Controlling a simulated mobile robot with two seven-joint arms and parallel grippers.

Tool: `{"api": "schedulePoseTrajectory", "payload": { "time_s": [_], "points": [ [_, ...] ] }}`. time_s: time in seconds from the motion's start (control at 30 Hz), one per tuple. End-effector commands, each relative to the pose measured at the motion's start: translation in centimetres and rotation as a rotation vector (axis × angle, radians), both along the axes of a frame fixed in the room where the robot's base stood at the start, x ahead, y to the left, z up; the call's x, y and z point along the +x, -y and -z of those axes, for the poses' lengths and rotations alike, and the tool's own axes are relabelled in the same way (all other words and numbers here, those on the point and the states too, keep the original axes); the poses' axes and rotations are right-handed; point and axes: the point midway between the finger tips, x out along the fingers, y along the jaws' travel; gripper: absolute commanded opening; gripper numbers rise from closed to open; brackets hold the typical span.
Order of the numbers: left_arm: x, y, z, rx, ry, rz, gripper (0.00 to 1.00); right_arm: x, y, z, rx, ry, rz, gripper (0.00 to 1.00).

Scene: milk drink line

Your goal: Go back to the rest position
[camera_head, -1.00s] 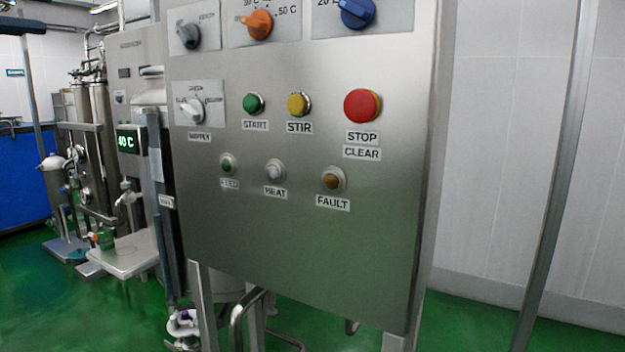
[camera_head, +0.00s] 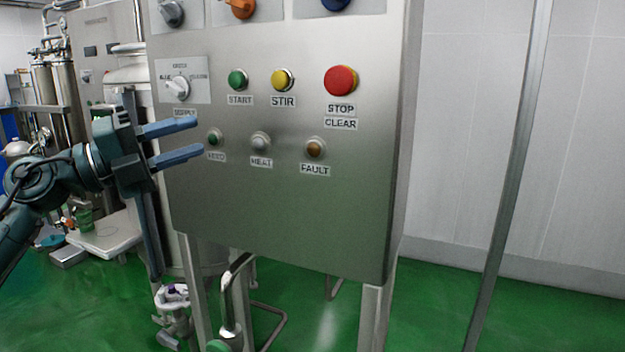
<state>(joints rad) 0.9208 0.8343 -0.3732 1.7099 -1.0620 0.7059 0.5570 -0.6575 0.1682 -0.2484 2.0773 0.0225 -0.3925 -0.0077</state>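My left gripper (camera_head: 200,143) comes in from the left, in front of the control panel (camera_head: 290,215). Its two blue-grey fingers are apart with nothing between them. The panel carries a green START button (camera_head: 237,80), a yellow STIR button (camera_head: 282,79) and a red STOP CLEAR button (camera_head: 340,80). Below sit a heat lamp (camera_head: 261,141) and an orange-brown fault lamp (camera_head: 315,148). My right gripper is not in view.
A white tray-like shelf (camera_head: 108,232) and steel tanks (camera_head: 52,95) stand behind my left arm. A bent steel pipe (camera_head: 228,290) is under the panel. A metal post (camera_head: 508,180) stands at right before a white wall (camera_head: 460,150). Green floor shows below.

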Motion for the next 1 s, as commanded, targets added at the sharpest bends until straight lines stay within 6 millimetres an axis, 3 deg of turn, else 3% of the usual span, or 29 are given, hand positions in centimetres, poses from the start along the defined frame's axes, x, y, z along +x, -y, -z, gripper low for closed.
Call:
{"api": "schedulePoseTrajectory", "payload": {
  "time_s": [0.03,0.2,0.37,0.47,0.57,0.7,0.83,1.0],
  "points": [
    [0.1,1.5,3.1,-0.094,-0.065,0.035,0.34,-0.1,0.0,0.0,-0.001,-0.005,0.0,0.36],
    [0.0,3.8,11.5,-0.422,-0.275,0.04,0.34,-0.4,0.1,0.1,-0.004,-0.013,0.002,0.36],
    [-1.3,4.3,20.7,-0.713,-0.532,-0.067,0.34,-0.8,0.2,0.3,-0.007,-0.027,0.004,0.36],
    [-3.0,4.3,27.1,-0.873,-0.719,-0.18,0.34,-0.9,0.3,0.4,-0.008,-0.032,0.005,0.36],
    [-6.0,4.2,33.9,-1.008,-0.92,-0.321,0.34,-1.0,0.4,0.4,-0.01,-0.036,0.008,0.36],
    [-12.0,4.5,42.6,-1.145,-1.208,-0.531,0.34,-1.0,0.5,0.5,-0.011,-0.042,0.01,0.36],
    [-17.9,5.1,48.3,-1.215,-1.431,-0.696,0.34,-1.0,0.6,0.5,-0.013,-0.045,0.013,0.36],
    [-23.3,5.9,52.0,-1.251,-1.613,-0.823,0.34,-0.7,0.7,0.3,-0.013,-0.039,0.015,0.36]
  ]
}}
